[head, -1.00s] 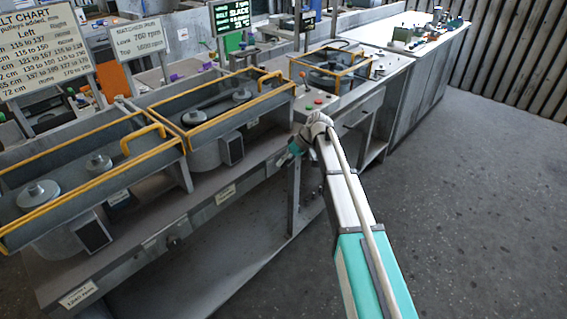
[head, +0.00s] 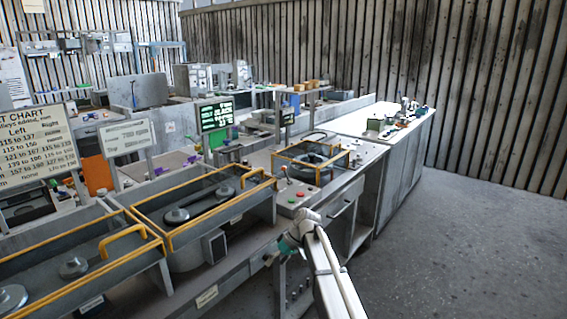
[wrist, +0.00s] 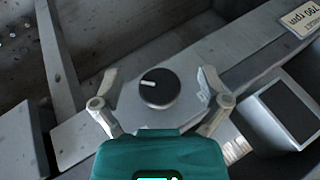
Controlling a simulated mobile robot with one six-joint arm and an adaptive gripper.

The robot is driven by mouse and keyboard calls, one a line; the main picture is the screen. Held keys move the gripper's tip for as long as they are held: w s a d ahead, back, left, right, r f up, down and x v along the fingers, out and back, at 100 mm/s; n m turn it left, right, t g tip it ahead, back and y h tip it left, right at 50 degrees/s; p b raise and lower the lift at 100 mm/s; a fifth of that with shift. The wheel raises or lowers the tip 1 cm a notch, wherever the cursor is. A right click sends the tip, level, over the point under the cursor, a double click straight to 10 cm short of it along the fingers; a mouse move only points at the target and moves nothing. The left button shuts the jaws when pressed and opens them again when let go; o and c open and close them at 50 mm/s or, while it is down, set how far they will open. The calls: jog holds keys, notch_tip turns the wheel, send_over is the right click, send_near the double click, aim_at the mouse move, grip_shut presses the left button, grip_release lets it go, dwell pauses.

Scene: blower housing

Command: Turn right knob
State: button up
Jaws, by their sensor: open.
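A round black knob (wrist: 159,89) with a white pointer mark sits on the grey front rail of the bench in the wrist view. Its pointer points to the left in that view. My gripper (wrist: 158,73) is open, with one finger to the left and one to the right of the knob in the picture. Nothing is between the fingers except the view of the knob; I cannot tell how far above it they are. In the head view my gripper (head: 284,248) is at the bench's front face, and I cannot make out the knob there.
A rpm label (wrist: 298,19) and a dark-faced box (wrist: 284,112) lie to the right in the wrist view. Yellow-railed housings (head: 200,205) with pulleys line the bench. Floor at right is clear.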

jog(key=s+d+r+m+h+p, duration=0.2)
jog(key=s+d+p, duration=0.1)
jog(key=s+d, duration=0.3)
jog(key=s+d+r+m+t+h+p, duration=0.1)
jog(key=s+d+r+m+h+p, duration=0.1)
jog(key=s+d, duration=0.5)
jog(key=s+d+r+m+h+p, duration=0.2)
jog(key=s+d, duration=0.5)
jog(key=s, duration=0.4)
jog(key=r+m+p, duration=0.1)
jog(key=m+p, duration=0.1)
jog(key=shift+d+t+h+p, duration=0.15)
jog(key=shift+t+h+p, duration=0.15)
jog(key=shift+p, duration=0.05)
jog(key=shift+r, duration=0.1)
jog(key=w+a+r+n+t+y+b, duration=0.1)
jog(key=w+a+n, duration=0.4)
jog(key=w, duration=0.5)
jog(key=w+a+r+n+t+y+b, duration=0.1)
jog(key=w+a+n+t+y, duration=0.3)
jog(key=w+a, duration=0.5)
jog(key=shift+w+a+r+n+y+b, duration=0.2)
jog(key=shift+w+n+y+b, duration=0.35)
jog(key=shift+y, duration=0.55)
jog(key=shift+a+f, duration=0.1)
jog(key=shift+f, duration=0.05)
